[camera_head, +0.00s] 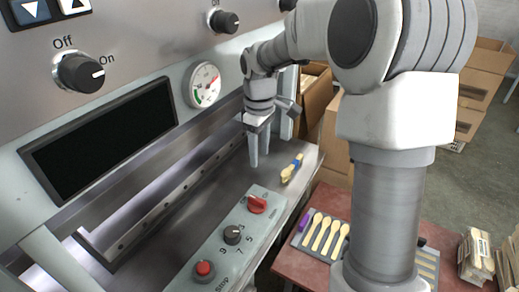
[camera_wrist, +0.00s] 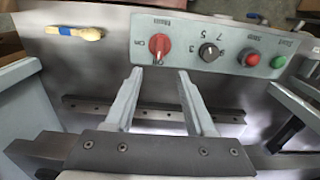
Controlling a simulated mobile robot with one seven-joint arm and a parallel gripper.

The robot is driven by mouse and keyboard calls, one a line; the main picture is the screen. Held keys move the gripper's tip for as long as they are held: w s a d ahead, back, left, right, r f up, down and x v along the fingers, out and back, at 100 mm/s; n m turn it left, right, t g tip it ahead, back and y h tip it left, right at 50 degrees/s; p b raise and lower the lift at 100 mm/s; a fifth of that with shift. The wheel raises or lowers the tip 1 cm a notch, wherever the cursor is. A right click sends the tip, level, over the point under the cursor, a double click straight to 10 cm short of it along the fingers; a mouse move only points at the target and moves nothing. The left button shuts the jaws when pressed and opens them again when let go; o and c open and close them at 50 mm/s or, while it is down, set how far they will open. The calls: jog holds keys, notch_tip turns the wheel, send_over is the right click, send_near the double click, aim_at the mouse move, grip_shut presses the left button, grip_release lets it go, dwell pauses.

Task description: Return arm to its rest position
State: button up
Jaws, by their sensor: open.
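My gripper (camera_head: 260,158) hangs from my raised arm over the press's metal bed (camera_head: 222,183), pointing down. In the wrist view my gripper (camera_wrist: 170,80) shows two grey fingers apart with nothing between them. A wooden spoon with a blue band (camera_head: 291,168) lies on the metal bed to the right of my gripper. In the wrist view the spoon (camera_wrist: 80,32) lies at the upper left, apart from the fingers.
The control panel (camera_head: 215,255) has a red switch, a black dial and a red button. A pressure gauge (camera_head: 203,84) is on the press face. A tray of wooden spoons (camera_head: 301,240) rests on a red table (camera_head: 289,266). Cardboard boxes (camera_head: 484,68) stand behind.

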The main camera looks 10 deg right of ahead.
jog(key=shift+r, duration=0.2)
dwell(0.3)
jog(key=s+r+m+t, duration=0.2)
jog(key=s+r+m, duration=0.2)
jog(key=s, duration=0.8)
jog(key=s+r+m+t, duration=0.3)
jog(key=s+r+m, duration=0.1)
jog(key=s, duration=0.8)
jog(key=shift+a+r+m+t, duration=0.2)
jog(key=shift+r+m+t, duration=0.15)
jog(key=shift+m, duration=0.25)
jog(key=shift+s+a, duration=0.15)
